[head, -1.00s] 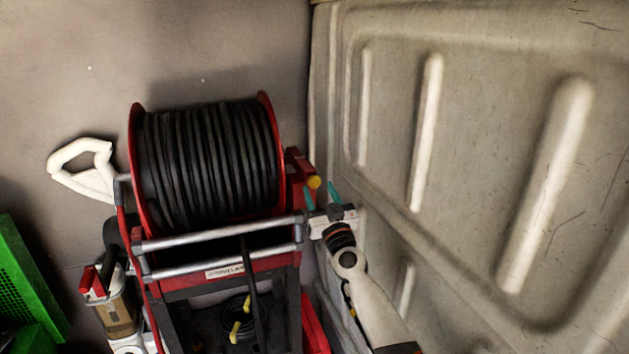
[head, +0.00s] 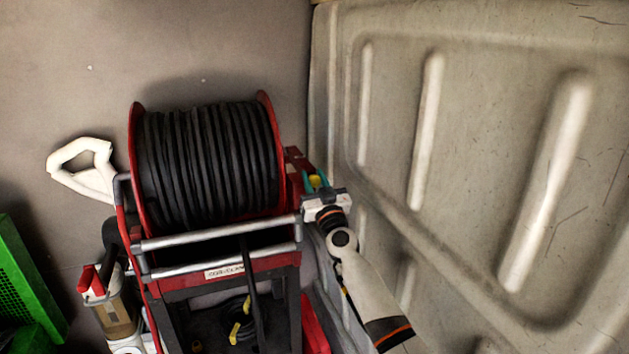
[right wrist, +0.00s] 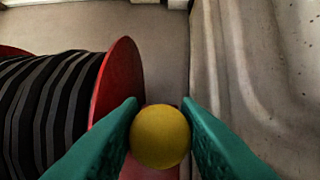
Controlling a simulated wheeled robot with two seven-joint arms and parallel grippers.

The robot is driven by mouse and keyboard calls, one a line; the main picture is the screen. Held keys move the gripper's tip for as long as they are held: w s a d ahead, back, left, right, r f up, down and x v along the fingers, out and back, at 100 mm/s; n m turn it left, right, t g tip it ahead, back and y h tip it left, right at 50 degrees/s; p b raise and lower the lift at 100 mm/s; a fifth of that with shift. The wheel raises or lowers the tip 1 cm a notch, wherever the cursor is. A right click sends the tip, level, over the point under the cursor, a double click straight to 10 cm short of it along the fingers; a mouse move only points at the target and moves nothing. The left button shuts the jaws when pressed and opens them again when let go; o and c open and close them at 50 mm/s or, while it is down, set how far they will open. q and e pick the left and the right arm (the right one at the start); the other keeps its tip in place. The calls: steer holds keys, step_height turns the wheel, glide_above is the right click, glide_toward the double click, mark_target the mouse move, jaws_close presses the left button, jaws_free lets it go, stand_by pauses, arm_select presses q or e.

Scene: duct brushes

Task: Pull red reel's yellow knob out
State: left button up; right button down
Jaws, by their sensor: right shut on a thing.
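The red reel (head: 136,160) stands in its frame with black hose (head: 205,160) wound on it. Its yellow knob (head: 316,181) is at the reel's right side. My right gripper (head: 317,183) is at the knob, its teal fingers on either side of it. In the right wrist view the round yellow knob (right wrist: 160,136) sits between the two teal fingertips (right wrist: 160,122), and the gripper is shut on it. The red flange (right wrist: 119,85) is just to the left. Whether the knob is pulled out cannot be told. My left gripper is not in view.
A ribbed pale wall panel (head: 470,130) stands close on the right of the reel and my right arm. Silver bars (head: 215,235) cross the reel's front. A green crate (head: 25,285) is at the left, and a white handle (head: 82,165) is behind.

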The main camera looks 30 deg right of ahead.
mark_target(315, 179)
steer(key=shift+s+a+p, duration=0.2)
steer(key=shift+s+p, duration=0.55)
steer(key=shift+p, duration=0.2)
steer(key=shift+s+a, duration=0.1)
steer(key=shift+s, duration=0.25)
steer(key=shift+w+f, duration=0.1)
steer(key=shift+f, duration=0.15)
steer(key=c, duration=1.5)
jaws_free()
steer(key=o, duration=0.4)
steer(key=shift+c, duration=0.2)
steer(key=shift+o, duration=0.2)
steer(key=shift+s+r, duration=0.2)
steer(key=shift+s, duration=0.05)
steer(key=shift+s+a+f, duration=0.1)
steer(key=shift+s+f, duration=0.2)
steer(key=b+v, duration=0.1)
steer(key=v, duration=1)
steer(key=shift+s, duration=0.2)
